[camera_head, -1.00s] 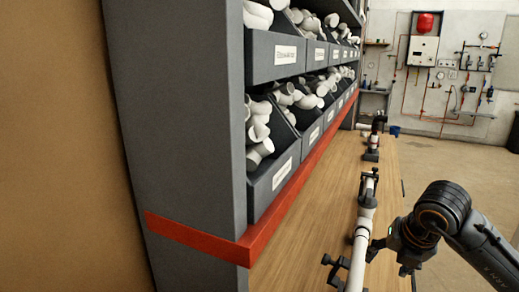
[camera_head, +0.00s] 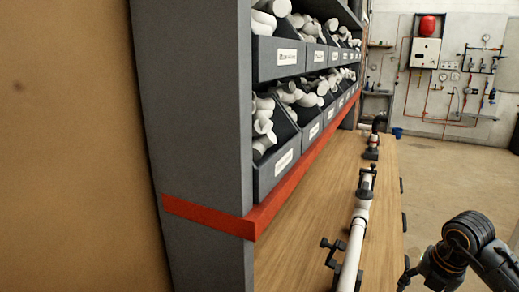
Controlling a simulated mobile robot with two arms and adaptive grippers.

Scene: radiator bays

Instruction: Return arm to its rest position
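My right arm comes in at the lower right, and its gripper (camera_head: 405,280) shows only in part at the bottom of the head view, right of the bench edge. Its fingertips are too dark and cut off to tell whether it is open or shut. A white pipe (camera_head: 357,230) lies lengthwise on the wooden bench (camera_head: 297,250), apart from the gripper. Black clamps (camera_head: 333,252) sit at its near end, and a black fitting (camera_head: 366,183) is at its far end. My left gripper is not in view.
A grey shelf (camera_head: 200,120) with a red rail (camera_head: 215,217) and bins of white pipe fittings (camera_head: 285,135) stands along the left. A dark fixture (camera_head: 373,145) stands farther along the bench.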

